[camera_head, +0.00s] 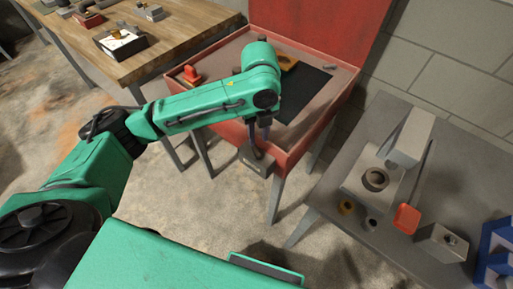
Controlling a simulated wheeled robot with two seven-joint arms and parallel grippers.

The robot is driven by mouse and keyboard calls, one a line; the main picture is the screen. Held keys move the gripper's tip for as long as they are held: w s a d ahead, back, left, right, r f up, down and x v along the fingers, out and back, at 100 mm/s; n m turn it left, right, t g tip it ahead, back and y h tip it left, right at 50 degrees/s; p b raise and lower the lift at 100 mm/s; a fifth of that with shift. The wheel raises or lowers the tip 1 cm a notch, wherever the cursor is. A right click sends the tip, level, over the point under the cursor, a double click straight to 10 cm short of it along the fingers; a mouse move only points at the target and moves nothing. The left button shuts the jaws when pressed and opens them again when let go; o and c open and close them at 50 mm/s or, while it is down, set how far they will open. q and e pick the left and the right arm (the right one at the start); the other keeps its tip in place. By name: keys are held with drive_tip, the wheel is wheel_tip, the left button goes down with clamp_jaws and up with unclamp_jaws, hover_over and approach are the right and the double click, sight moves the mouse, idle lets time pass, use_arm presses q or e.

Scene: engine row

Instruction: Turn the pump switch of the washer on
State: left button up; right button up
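The washer (222,75) is a red open basin on legs with a raised red lid (315,25), at top centre. A small grey box (255,163), which looks like the pump switch housing, is on its front side. Its switch position is too small to read. My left gripper (259,143) points down at the washer's front edge, its tips at or just above the grey box. I cannot tell whether they touch it. The fingers are small and dark, and their gap is unclear. My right gripper is out of view.
In the washer are a red part (190,75) and an orange-yellow part (288,63). A wooden bench (165,50) with parts stands at upper left. Open concrete floor lies between.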

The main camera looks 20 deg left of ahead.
sight(259, 153)
use_arm(q)
drive_tip(key=f, duration=0.8)
drive_tip(key=shift+w+a, duration=0.15)
drive_tip(key=shift+w, duration=0.15)
drive_tip(key=shift+s+f, duration=0.1)
drive_tip(key=shift+f, duration=0.3)
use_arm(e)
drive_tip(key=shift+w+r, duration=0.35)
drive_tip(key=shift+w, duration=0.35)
use_arm(q)
clamp_jaws()
drive_tip(key=p, duration=0.2)
drive_tip(key=n+p, duration=0.1)
drive_tip(key=p, duration=0.1)
drive_tip(key=shift+r+n, duration=0.3)
drive_tip(key=shift+w+f, duration=0.2)
drive_tip(key=shift+f, duration=0.1)
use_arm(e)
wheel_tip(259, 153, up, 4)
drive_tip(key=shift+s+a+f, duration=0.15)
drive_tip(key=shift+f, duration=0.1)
use_arm(q)
unclamp_jaws()
